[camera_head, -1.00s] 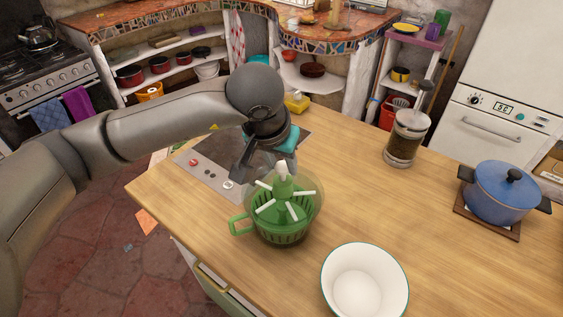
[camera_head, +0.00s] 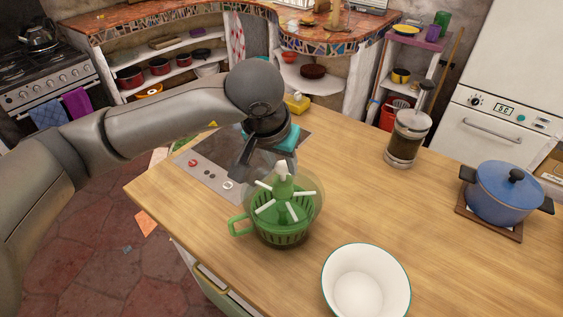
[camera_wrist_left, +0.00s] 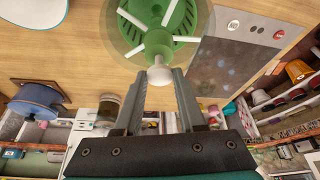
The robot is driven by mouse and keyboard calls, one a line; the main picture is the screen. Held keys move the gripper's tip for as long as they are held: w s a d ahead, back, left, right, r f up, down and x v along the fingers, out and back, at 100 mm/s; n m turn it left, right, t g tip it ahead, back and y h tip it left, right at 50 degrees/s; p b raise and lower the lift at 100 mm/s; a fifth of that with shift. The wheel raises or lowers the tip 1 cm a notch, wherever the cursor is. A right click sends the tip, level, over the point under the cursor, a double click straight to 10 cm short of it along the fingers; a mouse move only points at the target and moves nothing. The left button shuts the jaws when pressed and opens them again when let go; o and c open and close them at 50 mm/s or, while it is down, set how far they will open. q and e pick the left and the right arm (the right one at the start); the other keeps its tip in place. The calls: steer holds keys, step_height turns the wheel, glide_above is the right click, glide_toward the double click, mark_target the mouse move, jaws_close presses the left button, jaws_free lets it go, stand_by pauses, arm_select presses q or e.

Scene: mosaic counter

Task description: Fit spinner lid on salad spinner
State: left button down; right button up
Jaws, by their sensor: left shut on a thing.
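The green salad spinner (camera_head: 280,238) stands on the wooden counter with its handle to the left. The spinner lid (camera_head: 285,193), clear with a green hub, white spokes and a white knob, is over the spinner's mouth. It looks roughly lined up and level; I cannot tell whether it rests on the rim or hovers. My left gripper (camera_head: 266,172) is shut on the lid at the knob. In the left wrist view the knob of the lid (camera_wrist_left: 160,75) shows between the fingertips (camera_wrist_left: 159,82), with the green spinner behind. My right gripper is not in view.
A white bowl (camera_head: 366,284) stands right of the spinner, near the front. A cooktop (camera_head: 210,172) lies behind it. A French press (camera_head: 408,140) and a blue pot (camera_head: 503,194) on a trivet stand farther right. The counter between them is clear.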

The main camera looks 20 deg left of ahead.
arm_select(q)
steer(key=shift+f+b, duration=0.75)
steer(key=shift+b, duration=0.2)
stand_by(0.9)
steer(key=shift+c, duration=2.1)
jaws_free()
steer(key=v, duration=1.5)
steer(key=shift+s+a+r, duration=0.1)
